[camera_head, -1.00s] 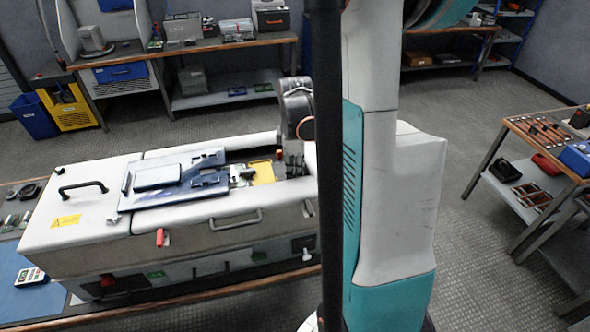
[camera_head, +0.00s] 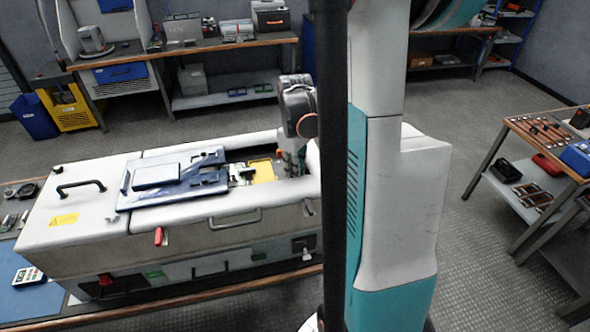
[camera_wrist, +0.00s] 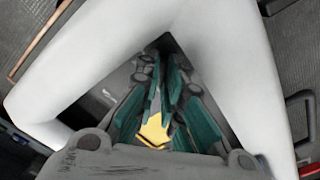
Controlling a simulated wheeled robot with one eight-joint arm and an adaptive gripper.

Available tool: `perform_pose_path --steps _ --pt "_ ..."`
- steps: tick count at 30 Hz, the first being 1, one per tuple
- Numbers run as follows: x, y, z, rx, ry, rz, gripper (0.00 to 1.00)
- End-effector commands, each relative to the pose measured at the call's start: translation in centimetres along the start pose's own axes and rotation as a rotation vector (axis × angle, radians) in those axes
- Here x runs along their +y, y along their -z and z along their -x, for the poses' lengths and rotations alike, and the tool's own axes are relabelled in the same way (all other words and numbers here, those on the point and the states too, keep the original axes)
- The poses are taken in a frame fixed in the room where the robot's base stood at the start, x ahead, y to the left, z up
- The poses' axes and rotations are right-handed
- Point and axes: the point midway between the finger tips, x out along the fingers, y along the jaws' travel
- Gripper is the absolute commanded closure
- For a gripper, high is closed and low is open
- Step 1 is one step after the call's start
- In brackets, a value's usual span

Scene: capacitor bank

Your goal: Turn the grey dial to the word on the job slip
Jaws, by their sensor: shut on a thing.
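My gripper (camera_head: 292,162) reaches down into the open well at the right end of the long white cabinet (camera_head: 92,221). In the wrist view its teal fingers (camera_wrist: 168,108) point down into the narrow dark well between white cabinet walls. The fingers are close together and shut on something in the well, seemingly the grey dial. The dial itself is hidden by the fingers, and its marks cannot be read. A yellow plate (camera_head: 262,171) lies in the well left of the gripper and shows between the fingers in the wrist view (camera_wrist: 154,131). I cannot make out a job slip.
A blue panel (camera_head: 135,197) lies across the cabinet top, left of the well. Handles (camera_head: 236,220) and a red lever (camera_head: 158,236) are on the cabinet's front. A meter (camera_head: 28,276) lies on the blue mat at left. My column hides the cabinet's right end.

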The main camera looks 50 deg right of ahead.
Motion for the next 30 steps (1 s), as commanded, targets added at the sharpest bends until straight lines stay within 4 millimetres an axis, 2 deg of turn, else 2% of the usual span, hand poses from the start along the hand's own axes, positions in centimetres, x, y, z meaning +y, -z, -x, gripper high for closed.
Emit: perform_pose_path --steps 21,30 --pt "0.01 0.01 -0.03 0.000 0.000 -0.677 1.00" --pt "0.02 0.02 0.00 0.000 0.000 -0.917 1.00"
